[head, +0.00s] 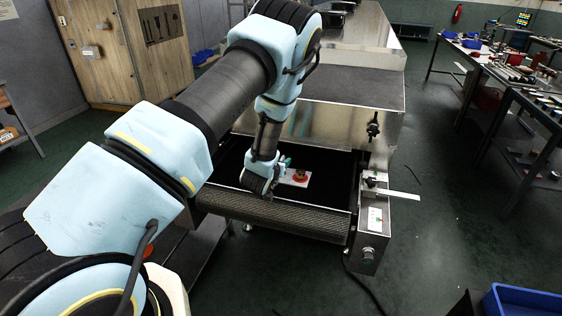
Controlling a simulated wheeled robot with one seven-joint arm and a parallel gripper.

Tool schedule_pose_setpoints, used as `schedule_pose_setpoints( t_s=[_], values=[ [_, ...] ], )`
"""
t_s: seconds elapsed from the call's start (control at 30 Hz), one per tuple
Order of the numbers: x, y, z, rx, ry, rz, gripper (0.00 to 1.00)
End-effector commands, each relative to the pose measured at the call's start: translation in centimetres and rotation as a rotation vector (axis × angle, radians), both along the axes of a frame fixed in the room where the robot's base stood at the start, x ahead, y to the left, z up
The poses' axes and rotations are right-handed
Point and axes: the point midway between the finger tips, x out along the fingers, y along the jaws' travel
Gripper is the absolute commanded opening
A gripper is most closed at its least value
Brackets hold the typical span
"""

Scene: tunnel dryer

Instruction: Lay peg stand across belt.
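The peg stand (291,181) appears as a small white plate with a red round part on top, in the head view near the middle. It is over the dark belt (333,172) at the mouth of the dryer; I cannot tell whether it rests on the belt or hangs just above it. My gripper (282,176) is at the left end of the stand. My wrist hides part of the gripper, and the fingers are too small to read as open or shut.
The belt's mesh front roller (290,216) lies nearer me. The steel dryer housing (335,122) rises behind the belt. A side panel with a green-marked plate (375,219) and a knob stands at the right. Workbenches with tools stand farther right; a blue crate (525,303) is bottom right.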

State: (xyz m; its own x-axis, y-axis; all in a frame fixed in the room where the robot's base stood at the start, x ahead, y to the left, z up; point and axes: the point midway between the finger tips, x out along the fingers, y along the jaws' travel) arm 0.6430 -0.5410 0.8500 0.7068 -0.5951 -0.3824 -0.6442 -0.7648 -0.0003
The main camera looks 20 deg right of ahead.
Motion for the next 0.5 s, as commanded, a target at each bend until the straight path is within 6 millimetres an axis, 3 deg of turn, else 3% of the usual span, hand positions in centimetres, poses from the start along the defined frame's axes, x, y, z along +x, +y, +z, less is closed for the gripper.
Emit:
schedule_pose_setpoints(
  t_s=[0.3, 0.5],
  values=[
    [0.0, 0.0, 0.5, 0.000, 0.000, 0.000, 0.42],
    [-2.1, 1.8, 1.1, 0.000, 0.002, 0.002, 0.42]
  ],
)
